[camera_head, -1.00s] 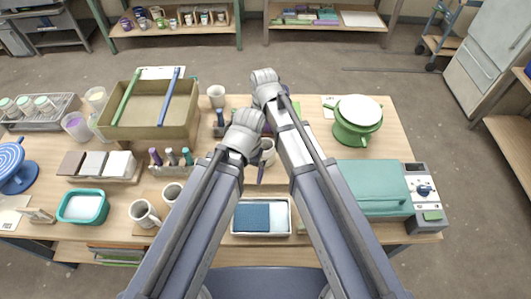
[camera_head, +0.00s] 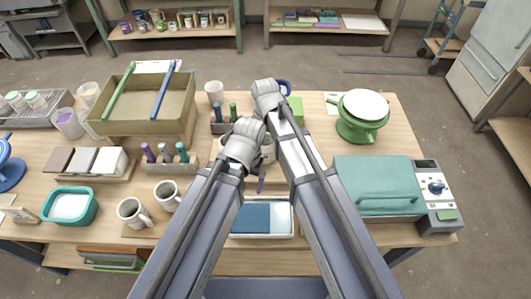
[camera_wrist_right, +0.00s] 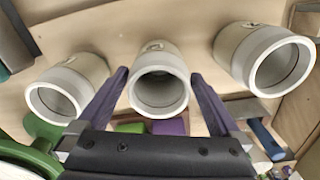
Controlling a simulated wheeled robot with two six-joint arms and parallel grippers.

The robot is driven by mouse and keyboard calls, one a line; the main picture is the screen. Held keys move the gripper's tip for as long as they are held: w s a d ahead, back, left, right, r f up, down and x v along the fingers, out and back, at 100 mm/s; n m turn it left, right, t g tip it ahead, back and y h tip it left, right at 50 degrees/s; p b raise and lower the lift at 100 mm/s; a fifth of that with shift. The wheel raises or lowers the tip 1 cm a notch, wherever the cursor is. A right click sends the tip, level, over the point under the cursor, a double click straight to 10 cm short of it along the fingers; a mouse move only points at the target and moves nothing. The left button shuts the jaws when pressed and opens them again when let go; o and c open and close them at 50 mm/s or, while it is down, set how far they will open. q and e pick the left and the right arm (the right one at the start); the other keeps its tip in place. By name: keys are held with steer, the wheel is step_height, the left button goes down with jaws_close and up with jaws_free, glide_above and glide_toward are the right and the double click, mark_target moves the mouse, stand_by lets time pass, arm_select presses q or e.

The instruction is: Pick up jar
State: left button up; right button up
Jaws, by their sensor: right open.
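In the right wrist view three pale cylindrical jars with grey rims stand on a wooden surface: a left jar (camera_wrist_right: 68,85), a middle jar (camera_wrist_right: 160,77) and a right jar (camera_wrist_right: 262,58). My right gripper (camera_wrist_right: 159,74) is open, its purple fingers on either side of the middle jar, with no clear grip on it. In the head view a pale vessel (camera_head: 267,151) shows between my arms; the arms hide most of that area. A purple fingertip of my left gripper (camera_head: 261,185) seems to show below it; the rest is hidden.
On the table are a tan bin (camera_head: 147,105), a green pot (camera_head: 361,116), a teal case (camera_head: 377,185), a white tray (camera_head: 290,217) and two mugs (camera_head: 131,212) at front left. A white cup (camera_head: 214,91) stands at the back.

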arm_select(q)
step_height(320, 180, down, 4)
steer(key=b, duration=0.3)
arm_select(e)
step_height(320, 180, down, 4)
steer(key=shift+r, duration=0.1)
arm_select(q)
steer(key=shift+r, duration=0.15)
arm_select(e)
steer(key=shift+c, duration=0.2)
steer(key=c, duration=1.4)
